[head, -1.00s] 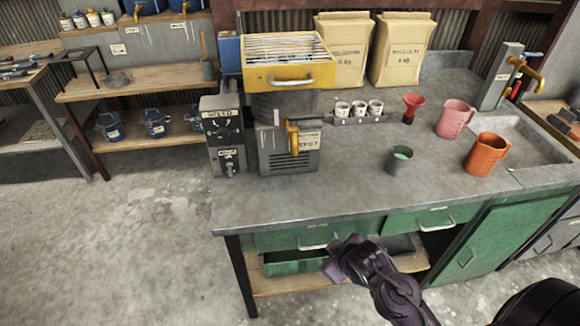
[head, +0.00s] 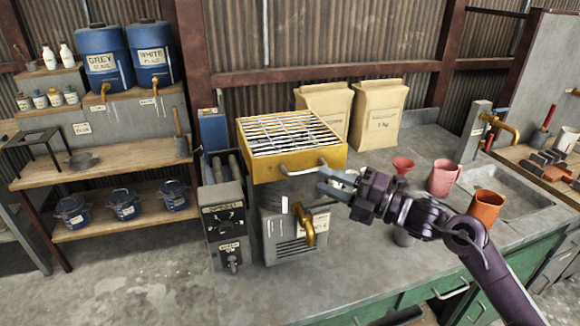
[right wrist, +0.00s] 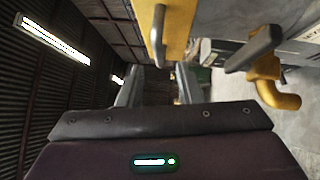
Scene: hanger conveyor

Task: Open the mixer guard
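The mixer guard (head: 290,135) is a yellow frame with a metal grille on top of the grey mixer. It is down and level. Its front bar handle (head: 290,170) shows at the front edge, and the handle (right wrist: 157,38) is also in the right wrist view. My right gripper (head: 324,182) is just right of the handle, close to it. In the right wrist view its two fingers (right wrist: 158,82) are apart with nothing between them, and the handle lies beyond the tips. My left gripper is not in view.
A brass spout (head: 308,232) sticks out below the guard. A control box (head: 224,222) stands left of the mixer. A red funnel (head: 403,165), pink jug (head: 444,177) and orange jug (head: 487,207) stand right, near my arm. Paper bags (head: 378,113) stand behind.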

